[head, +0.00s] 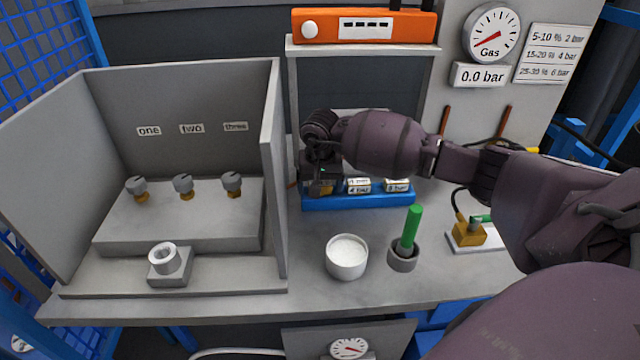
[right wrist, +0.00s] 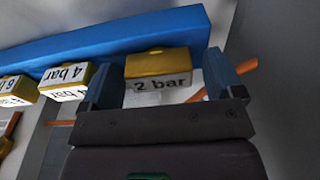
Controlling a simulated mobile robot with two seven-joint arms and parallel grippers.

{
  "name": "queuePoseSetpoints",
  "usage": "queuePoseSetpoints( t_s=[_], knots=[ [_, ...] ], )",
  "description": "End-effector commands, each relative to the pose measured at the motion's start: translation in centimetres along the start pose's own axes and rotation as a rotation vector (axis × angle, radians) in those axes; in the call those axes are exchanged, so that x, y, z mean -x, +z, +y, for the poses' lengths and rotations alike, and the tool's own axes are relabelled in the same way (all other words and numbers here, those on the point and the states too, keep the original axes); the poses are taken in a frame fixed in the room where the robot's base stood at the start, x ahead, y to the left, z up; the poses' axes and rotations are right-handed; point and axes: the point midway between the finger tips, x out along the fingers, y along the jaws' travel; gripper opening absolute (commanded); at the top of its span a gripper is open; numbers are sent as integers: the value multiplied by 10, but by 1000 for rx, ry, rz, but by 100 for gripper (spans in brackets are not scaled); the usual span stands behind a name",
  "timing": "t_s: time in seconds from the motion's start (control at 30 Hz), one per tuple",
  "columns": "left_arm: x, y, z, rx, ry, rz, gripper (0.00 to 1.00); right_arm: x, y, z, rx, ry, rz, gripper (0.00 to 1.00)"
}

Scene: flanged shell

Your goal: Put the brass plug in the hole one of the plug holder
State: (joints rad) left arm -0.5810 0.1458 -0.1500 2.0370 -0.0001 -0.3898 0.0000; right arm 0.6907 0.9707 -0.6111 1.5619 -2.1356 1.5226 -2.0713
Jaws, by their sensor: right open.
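The gold-brown block labelled 2 bar (right wrist: 157,65) sits at the end of the blue rack (head: 350,201), mostly hidden by my right gripper in the head view. My right gripper (right wrist: 163,78) is open, with one blue finger on either side of that block; I cannot tell if they touch it. Similar blocks labelled 4 bar (head: 358,186) and 6 bar (head: 397,186) sit beside it. Three grey knobs with brass bases stand on a grey step under signs one (head: 149,130), two (head: 191,128) and three (head: 235,126). I cannot tell which piece is the brass plug. My left gripper is not in view.
A grey walled booth (head: 272,160) encloses the step and a round socket (head: 165,260). A white cup (head: 346,258), a green stick in a grey holder (head: 403,258) and a cabled brass block (head: 467,235) stand on the bench.

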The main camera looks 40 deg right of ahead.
Motion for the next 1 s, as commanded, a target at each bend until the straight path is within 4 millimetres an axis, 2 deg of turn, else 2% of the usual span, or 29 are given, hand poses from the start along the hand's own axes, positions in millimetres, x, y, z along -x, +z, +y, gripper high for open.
queuePoseSetpoints(
  t_s=[0.17, 0.63, 0.8, 1.0],
  knots=[
    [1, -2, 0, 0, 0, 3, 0, 16, -2, 0, 0, -2, 4, 87],
    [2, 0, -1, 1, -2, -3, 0, 101, -1, 0, 1, 0, 4, 87],
    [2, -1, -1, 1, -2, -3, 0, 117, -1, 0, 0, 0, 2, 87],
    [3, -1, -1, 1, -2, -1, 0, 123, 0, 0, 0, 1, -1, 87]
  ],
)
